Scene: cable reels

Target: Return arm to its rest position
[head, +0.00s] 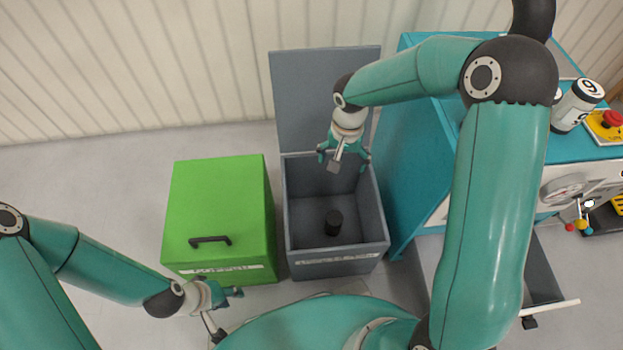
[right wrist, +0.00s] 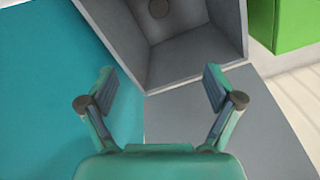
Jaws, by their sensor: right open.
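My right gripper (head: 343,160) is open and hangs above the back part of the open grey bin (head: 299,236), in front of its raised lid (head: 308,85). In the right wrist view its two fingers (right wrist: 159,90) are spread wide with nothing between them. A small black cylinder (head: 333,224) stands on the bin floor, apart from the gripper; a round dark shape (right wrist: 158,8) shows in the bin at the top of the wrist view. My left gripper (head: 224,303) is low in front of the green bin; its finger opening is not clear.
A closed green bin (head: 218,205) with a black handle stands left of the grey bin. A teal workbench (head: 408,165) is close on the right, carrying a labelled white canister (head: 577,105) and a red stop button (head: 612,118). Grey floor (head: 90,180) is free at left.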

